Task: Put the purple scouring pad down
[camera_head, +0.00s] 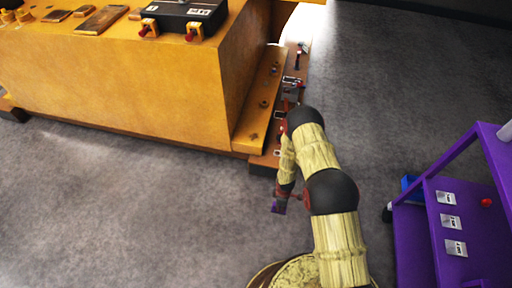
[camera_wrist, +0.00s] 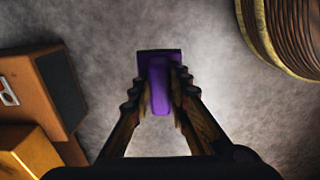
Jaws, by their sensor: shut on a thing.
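The purple scouring pad (camera_wrist: 158,86) is between the two fingers of my gripper (camera_wrist: 160,102) in the wrist view. My gripper is shut on it, with the pad's far end sticking out past the fingertips. In the head view the small purple pad (camera_head: 279,207) hangs at the end of my arm, over the grey floor beside the orange block. My gripper (camera_head: 284,192) is small there and partly hidden by my arm.
A large orange block (camera_head: 120,85) stands at the left with a black case (camera_head: 186,14) on top. A low ledge (camera_head: 263,105) with several small parts runs along its right side. A purple cart (camera_head: 440,225) stands at the right. Open grey floor (camera_head: 130,200) lies at the lower left.

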